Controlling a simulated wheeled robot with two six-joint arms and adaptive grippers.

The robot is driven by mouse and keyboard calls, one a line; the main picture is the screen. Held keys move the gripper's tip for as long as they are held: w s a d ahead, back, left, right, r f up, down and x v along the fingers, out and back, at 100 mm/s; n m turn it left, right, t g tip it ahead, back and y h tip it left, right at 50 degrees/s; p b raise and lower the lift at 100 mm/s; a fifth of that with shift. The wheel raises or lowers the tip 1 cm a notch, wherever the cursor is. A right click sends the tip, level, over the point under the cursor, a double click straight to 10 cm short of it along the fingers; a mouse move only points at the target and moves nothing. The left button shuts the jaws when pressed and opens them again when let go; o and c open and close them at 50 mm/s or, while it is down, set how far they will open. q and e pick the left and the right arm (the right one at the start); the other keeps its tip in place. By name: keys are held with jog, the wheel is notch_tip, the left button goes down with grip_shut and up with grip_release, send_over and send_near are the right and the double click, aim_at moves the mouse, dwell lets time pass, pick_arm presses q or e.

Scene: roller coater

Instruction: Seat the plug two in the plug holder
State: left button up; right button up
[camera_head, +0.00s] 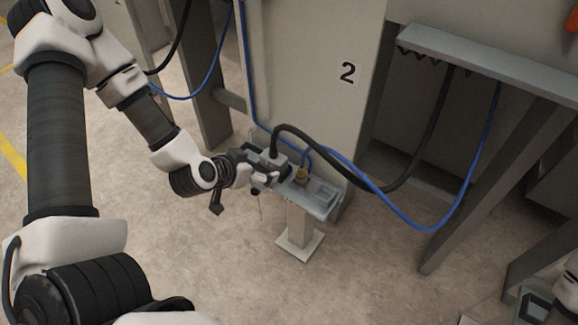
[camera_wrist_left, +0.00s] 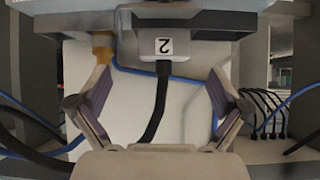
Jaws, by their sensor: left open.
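Plug two (camera_head: 279,157) is a grey block with a thick black cable, at the plug holder (camera_head: 325,203), a small grey shelf on a post. In the left wrist view plug two (camera_wrist_left: 164,46) bears an upside-down "2" label, and its cable drops between my fingers. My left gripper (camera_head: 262,176) is beside the plug in the head view. In the wrist view my left gripper (camera_wrist_left: 160,80) is open, with its fingers apart on both sides of the cable, not touching the plug. How deep the plug sits is hidden. Part of my right gripper (camera_head: 538,303) shows at the lower right corner.
A brass fitting (camera_head: 301,174) with a blue hose stands next to the plug. The black cable and blue hose (camera_head: 430,229) loop to the right. A cabinet panel marked 2 (camera_head: 318,60) stands behind. A grey frame (camera_head: 490,190) is at right; floor is clear in front.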

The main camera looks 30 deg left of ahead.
aim_at(271, 159)
pick_arm(q)
jog(key=shift+w+a+f+b, duration=0.25)
jog(key=shift+w+b, duration=0.05)
jog(key=shift+b, duration=0.1)
jog(key=shift+a+r+n+t, duration=0.15)
jog(key=shift+r+n+t, duration=0.1)
jog(key=shift+n+t, duration=0.05)
jog(key=shift+w+f+b, duration=0.15)
jog(key=shift+w+b, duration=0.2)
jog(key=shift+b, duration=0.2)
jog(key=b+x, duration=0.1)
jog(key=x, duration=0.2)
jog(key=b+x, duration=0.2)
jog(key=x, duration=0.1)
jog(key=shift+w+d, duration=0.15)
jog(key=shift+d, duration=0.1)
jog(key=shift+w+f, duration=0.2)
jog(key=shift+w, duration=0.15)
jog(key=shift+r, duration=0.1)
pick_arm(e)
notch_tip(271, 159, down, 6)
jog(key=shift+s, duration=0.25)
pick_arm(q)
jog(key=c, duration=1.4)
pick_arm(e)
jog(key=shift+a, duration=0.1)
